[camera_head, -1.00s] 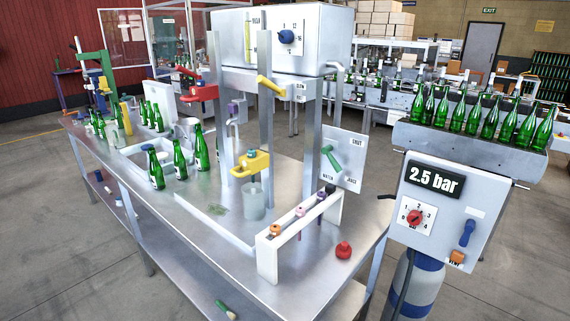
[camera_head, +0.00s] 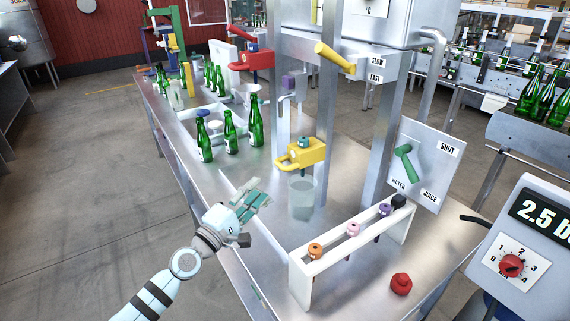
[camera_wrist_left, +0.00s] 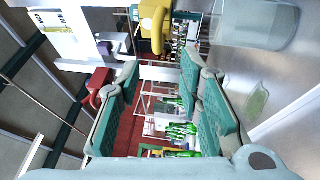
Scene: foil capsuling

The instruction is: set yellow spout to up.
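The yellow spout (camera_head: 302,153) is on the metal post at the middle of the bench, with a blue-green knob (camera_head: 304,142) on top. Its yellow loop reaches out to the left, above a clear cup (camera_head: 302,198). In the left wrist view, which is turned sideways, a yellow part (camera_wrist_left: 155,30) that looks like this spout shows near the top, left of the cup (camera_wrist_left: 255,22). My left gripper (camera_head: 258,196) is at the bench's front left edge, left of and below the spout, apart from it. Its fingers (camera_wrist_left: 165,108) are spread and empty. My right gripper is out of view.
A white rack (camera_head: 345,243) with coloured stoppers stands right of my gripper. A red stopper (camera_head: 401,284) lies on the bench. Green bottles (camera_head: 230,131) stand behind, near a red spout (camera_head: 252,60). A yellow lever (camera_head: 334,57) is above. A green-handled panel (camera_head: 420,165) is at right.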

